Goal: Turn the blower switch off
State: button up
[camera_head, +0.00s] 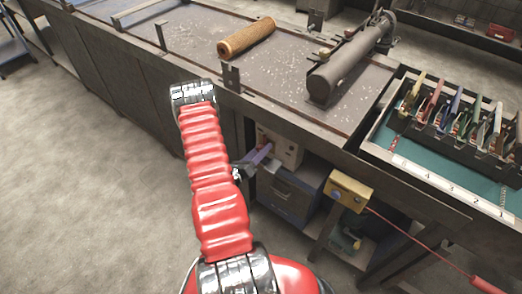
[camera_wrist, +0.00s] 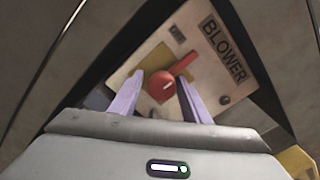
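The blower switch is a red round knob with a lever (camera_wrist: 163,84) on a beige panel marked BLOWER (camera_wrist: 207,75) in the wrist view. Its lever points to the upper right of that picture. In the head view the panel (camera_head: 288,150) sits under the bench. My gripper (camera_wrist: 160,77) is open, with one purple finger on each side of the knob. The right finger lies close under the lever; I cannot tell whether it touches. In the head view my gripper (camera_head: 262,153) reaches the panel from the left and hides part of it.
Above is the bench (camera_head: 185,40), with a brown mesh tube (camera_head: 246,38) and a dark cylinder (camera_head: 345,68). A yellow box (camera_head: 348,190) with a red cable (camera_head: 420,233) hangs right of the panel. A dark cabinet (camera_head: 290,193) stands below. Open floor lies left.

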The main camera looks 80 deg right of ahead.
jog(key=shift+o, duration=0.5)
jog(key=shift+a, duration=0.15)
jog(key=v, duration=1.3)
jog(key=shift+w+a, duration=0.15)
jog(key=shift+a, duration=0.05)
dwell(0.4)
